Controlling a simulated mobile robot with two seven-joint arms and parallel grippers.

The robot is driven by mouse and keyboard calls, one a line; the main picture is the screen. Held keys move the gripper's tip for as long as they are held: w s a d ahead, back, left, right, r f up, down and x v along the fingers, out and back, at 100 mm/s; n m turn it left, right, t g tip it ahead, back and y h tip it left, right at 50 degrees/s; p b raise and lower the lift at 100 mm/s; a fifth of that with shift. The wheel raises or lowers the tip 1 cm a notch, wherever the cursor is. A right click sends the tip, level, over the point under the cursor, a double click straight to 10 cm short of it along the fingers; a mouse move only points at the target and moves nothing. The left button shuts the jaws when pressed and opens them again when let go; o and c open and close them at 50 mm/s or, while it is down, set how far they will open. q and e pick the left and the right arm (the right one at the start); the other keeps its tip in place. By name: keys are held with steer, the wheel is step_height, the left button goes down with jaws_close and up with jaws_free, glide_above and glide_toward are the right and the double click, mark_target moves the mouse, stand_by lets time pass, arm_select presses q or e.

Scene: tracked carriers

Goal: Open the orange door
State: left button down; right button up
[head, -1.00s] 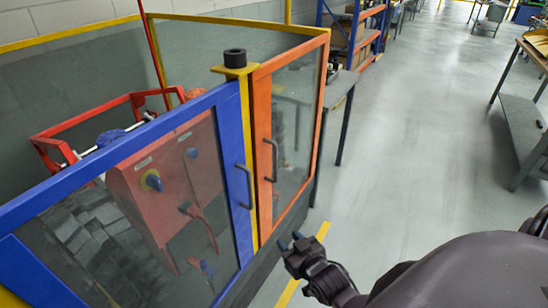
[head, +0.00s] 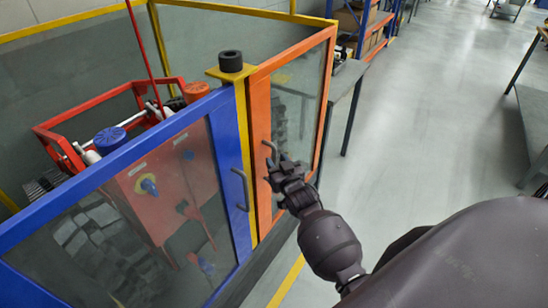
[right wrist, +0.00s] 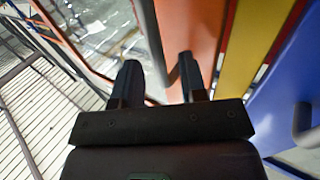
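The orange door (head: 261,110) has an orange frame around a clear pane and stands shut against the yellow post. Its dark grey handle (head: 269,147) shows only in its upper part; my right gripper hides the rest. My right gripper (head: 277,163) is at the handle, in front of the door. In the right wrist view, the two fingers (right wrist: 160,80) are apart, pointing at the orange frame (right wrist: 187,30). A grey piece of the handle (right wrist: 173,77) shows between them, close to the right finger. I cannot tell whether they touch. My left gripper is in neither view.
A blue door (head: 226,150) with its own handle (head: 240,188) stands left of the yellow post (head: 242,130). Red machinery (head: 165,185) is behind its pane. A grey table (head: 345,85) stands beyond the orange door.

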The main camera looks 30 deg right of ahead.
steer(key=shift+w+d, duration=0.25)
steer(key=shift+w, duration=1)
jaws_close()
